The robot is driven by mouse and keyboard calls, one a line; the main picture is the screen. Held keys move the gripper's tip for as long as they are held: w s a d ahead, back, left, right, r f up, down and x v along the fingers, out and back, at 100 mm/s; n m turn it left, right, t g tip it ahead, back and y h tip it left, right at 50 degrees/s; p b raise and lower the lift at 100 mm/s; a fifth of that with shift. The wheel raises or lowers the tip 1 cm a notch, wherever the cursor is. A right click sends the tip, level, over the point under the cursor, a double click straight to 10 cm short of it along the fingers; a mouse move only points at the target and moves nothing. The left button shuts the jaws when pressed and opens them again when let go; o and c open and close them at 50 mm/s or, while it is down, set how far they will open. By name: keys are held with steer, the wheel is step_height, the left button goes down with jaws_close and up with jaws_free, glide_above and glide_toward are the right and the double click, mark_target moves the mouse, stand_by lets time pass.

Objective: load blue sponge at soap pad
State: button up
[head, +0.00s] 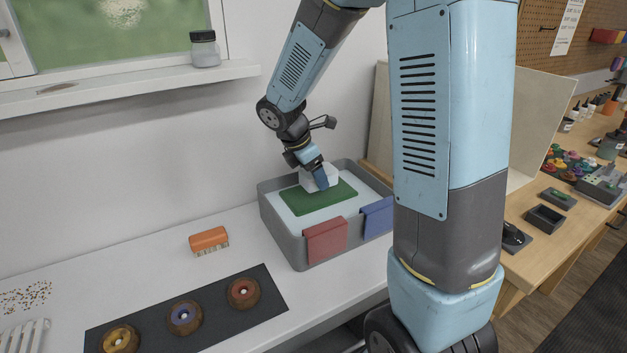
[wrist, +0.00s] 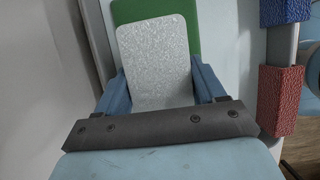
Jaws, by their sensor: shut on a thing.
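A blue sponge (head: 378,217) hangs over the front rim of a grey bin, at its right; it also shows at the top right of the wrist view (wrist: 286,10). My gripper (head: 320,178) is inside the bin, shut on a pale, speckled white block (wrist: 158,60) that looks like a sponge. The block is over a green pad (head: 313,198), which looks like the soap pad; its green also shows behind the block in the wrist view (wrist: 198,22). I cannot tell whether the block touches the pad. The blue sponge is apart from my gripper.
A red sponge (head: 326,240) hangs on the grey bin's (head: 282,238) front rim, left of the blue one. An orange brush (head: 209,240) lies left of the bin. A dark mat (head: 212,318) carries three round brown pieces. The counter between them is clear.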

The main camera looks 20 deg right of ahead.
steer(key=shift+r, duration=2.15)
steer(key=shift+s, duration=0.1)
